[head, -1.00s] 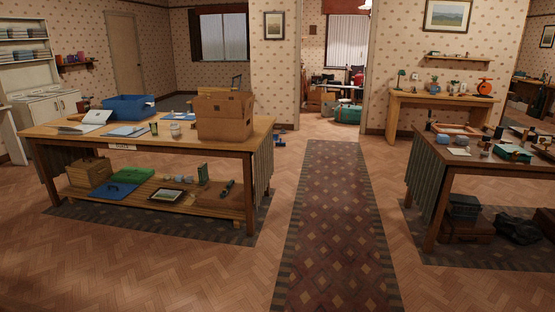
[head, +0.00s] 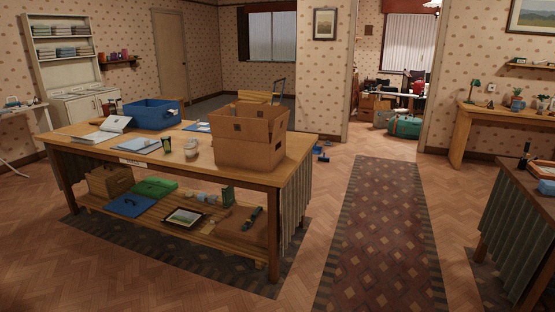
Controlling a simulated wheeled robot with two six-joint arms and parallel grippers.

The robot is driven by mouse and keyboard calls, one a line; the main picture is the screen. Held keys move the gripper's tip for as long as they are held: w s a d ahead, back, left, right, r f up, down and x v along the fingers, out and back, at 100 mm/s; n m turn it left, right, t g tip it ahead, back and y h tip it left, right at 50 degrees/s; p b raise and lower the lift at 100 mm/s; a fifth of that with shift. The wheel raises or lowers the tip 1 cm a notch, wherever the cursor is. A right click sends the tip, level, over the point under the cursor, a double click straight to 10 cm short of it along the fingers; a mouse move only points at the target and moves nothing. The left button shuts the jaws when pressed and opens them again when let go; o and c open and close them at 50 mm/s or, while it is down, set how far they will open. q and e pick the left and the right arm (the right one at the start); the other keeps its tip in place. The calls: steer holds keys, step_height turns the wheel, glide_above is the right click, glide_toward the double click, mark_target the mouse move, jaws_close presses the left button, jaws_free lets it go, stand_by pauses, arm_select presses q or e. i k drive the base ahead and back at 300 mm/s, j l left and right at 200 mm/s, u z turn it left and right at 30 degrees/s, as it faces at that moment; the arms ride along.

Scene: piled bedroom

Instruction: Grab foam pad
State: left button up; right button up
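I cannot pick out a foam pad for sure in the head view. Flat things that show are a blue flat piece (head: 131,205) and a green flat case (head: 154,187) on the lower shelf of the wooden table (head: 85,139). Light blue flat items (head: 144,146) lie on its top. A large open cardboard box (head: 248,146) stands at the table's right end, and a blue bin (head: 157,114) stands toward the back left. Neither of my grippers is in view.
A patterned runner (head: 385,235) leads along clear floor to a doorway, where a green bag (head: 404,126) lies. Another table (head: 522,200) stands at the right edge. A wooden desk (head: 490,113) is against the back right wall. Herringbone floor in front is free.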

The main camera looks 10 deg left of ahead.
mark_target(138, 144)
steer(key=i+j+u, duration=0.2)
steer(key=i+u, duration=0.2)
steer(key=i, duration=0.25)
steer(key=i+u, duration=0.35)
steer(key=i, duration=0.25)
steer(key=i+l+u, duration=0.2)
steer(key=i+u, duration=0.2)
steer(key=i, duration=0.25)
steer(key=i+u, duration=0.35)
steer(key=i, duration=1.4)
